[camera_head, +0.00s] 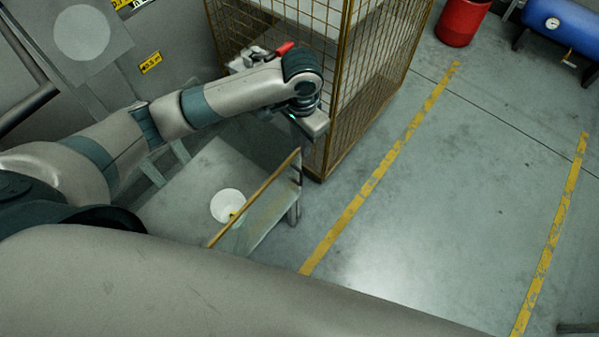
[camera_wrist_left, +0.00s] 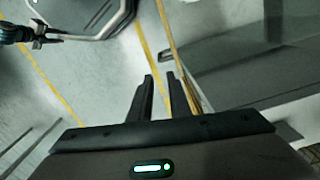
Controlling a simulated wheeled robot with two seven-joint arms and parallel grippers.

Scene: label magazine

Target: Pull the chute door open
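The chute door appears to be the clear panel (camera_head: 262,213) with a yellow-brown top edge, standing at an angle at the front of a grey tray-like surface (camera_head: 180,207) in the head view. In the left wrist view its edge (camera_wrist_left: 178,58) runs just right of my left gripper (camera_wrist_left: 161,78). The two fingers are parallel with a narrow gap, and floor shows between them; nothing is held. In the head view my left gripper (camera_head: 299,143) hangs by the door's upper corner; contact cannot be told.
A yellow mesh cage (camera_head: 365,85) stands close behind my left wrist. A white disc (camera_head: 228,206) lies on the grey surface. A red bin (camera_head: 460,22) and a blue tank (camera_head: 563,25) are far right. The floor between the yellow lines is clear.

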